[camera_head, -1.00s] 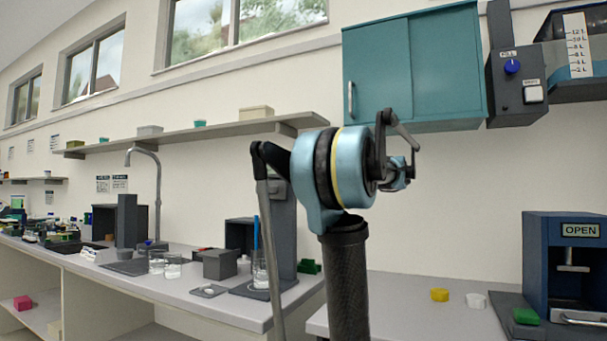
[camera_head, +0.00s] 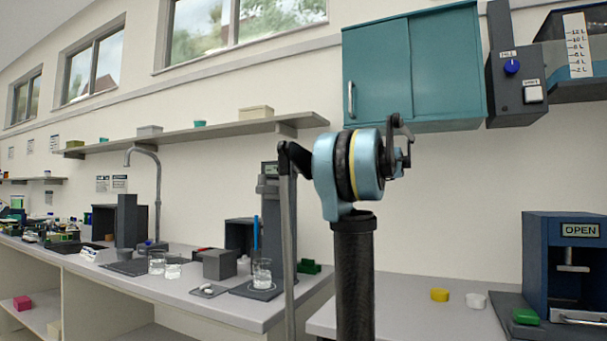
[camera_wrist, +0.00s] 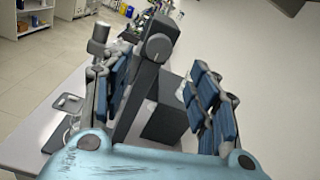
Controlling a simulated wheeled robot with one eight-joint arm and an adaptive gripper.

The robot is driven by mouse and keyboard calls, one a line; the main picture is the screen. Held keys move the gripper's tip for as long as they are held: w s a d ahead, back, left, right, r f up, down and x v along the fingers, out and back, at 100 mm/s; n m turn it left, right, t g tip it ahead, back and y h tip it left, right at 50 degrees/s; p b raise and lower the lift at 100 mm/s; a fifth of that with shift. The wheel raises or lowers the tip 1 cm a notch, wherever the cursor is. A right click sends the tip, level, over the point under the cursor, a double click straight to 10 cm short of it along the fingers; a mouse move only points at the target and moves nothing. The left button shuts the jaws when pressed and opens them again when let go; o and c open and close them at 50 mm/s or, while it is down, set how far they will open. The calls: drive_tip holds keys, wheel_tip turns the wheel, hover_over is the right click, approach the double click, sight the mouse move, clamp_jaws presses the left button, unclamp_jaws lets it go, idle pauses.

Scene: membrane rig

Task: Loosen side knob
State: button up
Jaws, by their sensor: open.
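A dark grey stand (camera_wrist: 135,110) rises between the fingers of my gripper (camera_wrist: 160,62) in the wrist view. A round dark grey knob-like disc (camera_wrist: 158,47) is on the stand's upper part, in the gap between the fingertips. My gripper is open, and I see nothing held in it. I cannot tell how far the disc lies beyond the fingertips. A light grey cylinder (camera_wrist: 98,45) shows beside the left finger; I cannot tell what it belongs to. In the head view the stand (camera_head: 269,190) is partly hidden behind my arm, and no side knob can be made out.
A glass beaker (camera_head: 262,270) with a blue stick stands at the stand's foot. A dark grey block (camera_head: 220,264) and a small tray (camera_head: 208,291) are to its left. A teal cabinet (camera_head: 410,65) hangs above my arm.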

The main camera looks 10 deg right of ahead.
sight(303, 169)
drive_tip(key=x, duration=0.9)
drive_tip(key=shift+w+a, duration=0.15)
drive_tip(key=shift+c, duration=0.5)
drive_tip(key=c, duration=1)
